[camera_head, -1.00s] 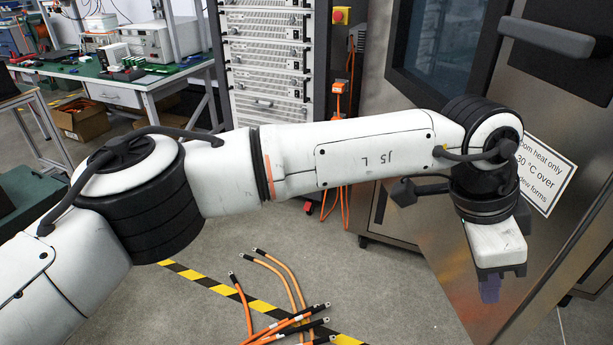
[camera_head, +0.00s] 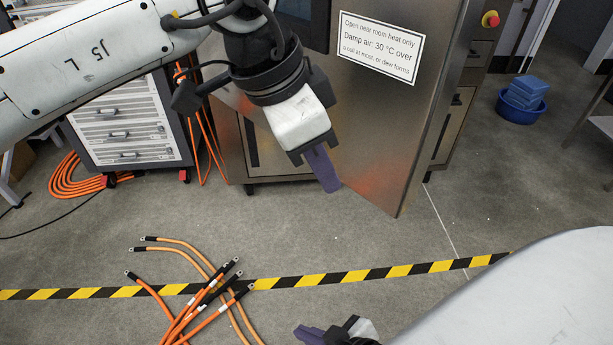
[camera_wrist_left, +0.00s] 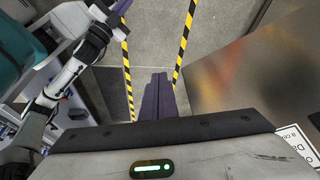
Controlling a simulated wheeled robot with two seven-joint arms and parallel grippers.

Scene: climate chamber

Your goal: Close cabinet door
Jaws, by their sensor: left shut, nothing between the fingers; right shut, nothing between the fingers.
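The cabinet door (camera_head: 385,125) is a steel panel with a white printed sign (camera_head: 380,48). In the head view it stands open, swung out from the cabinet, with its free edge and lower corner towards the right. It also shows at the right of the left wrist view (camera_wrist_left: 235,85). My left gripper (camera_head: 325,172) has purple fingers pointing down, shut and empty, in front of the door's lower left part. I cannot tell whether it touches the door. Its fingers also show in the left wrist view (camera_wrist_left: 157,95). My right gripper (camera_head: 312,335) is low at the bottom edge, shut and empty, well apart from the door.
Orange cables (camera_head: 195,295) lie on the floor at the lower left, across black-and-yellow tape (camera_head: 330,279). A grey equipment rack (camera_head: 125,130) stands left of the cabinet. A blue tub (camera_head: 520,105) sits on the floor at the right. The floor before the door is clear.

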